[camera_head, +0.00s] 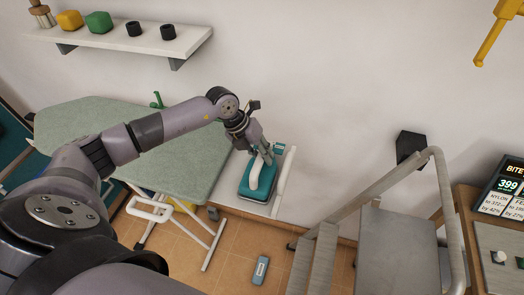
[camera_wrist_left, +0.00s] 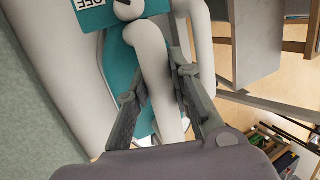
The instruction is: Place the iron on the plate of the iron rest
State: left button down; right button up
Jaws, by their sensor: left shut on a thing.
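The teal iron (camera_head: 244,189) with its white handle (camera_head: 265,177) is at the right end of the ironing board. My left gripper (camera_head: 262,155) is shut on the handle from above. In the left wrist view the handle (camera_wrist_left: 152,65) passes between the two fingers (camera_wrist_left: 165,105), with the teal body (camera_wrist_left: 120,62) beneath. The pale iron rest (camera_head: 285,182) shows beside and around the iron, which covers most of its plate. I cannot tell whether the iron touches the plate. My right gripper is out of view.
The green ironing board (camera_head: 95,120) lies to the left, under my left arm. A wall shelf (camera_head: 120,42) with small items is above it. A blue-grey object (camera_head: 261,270) lies on the tiled floor. A metal step stand (camera_head: 395,240) is to the right.

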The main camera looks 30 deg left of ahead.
pick_arm(q)
jog(key=shift+w+r, duration=0.1)
jog(key=c, duration=1.4)
grip_release()
jog(key=shift+c, duration=0.2)
jog(key=shift+s+a+r, duration=0.15)
jog(key=shift+s+r, duration=0.05)
jog(key=shift+r, duration=0.1)
jog(key=b+v, duration=0.4)
jog(key=v, duration=0.7)
jog(key=shift+r, duration=0.2)
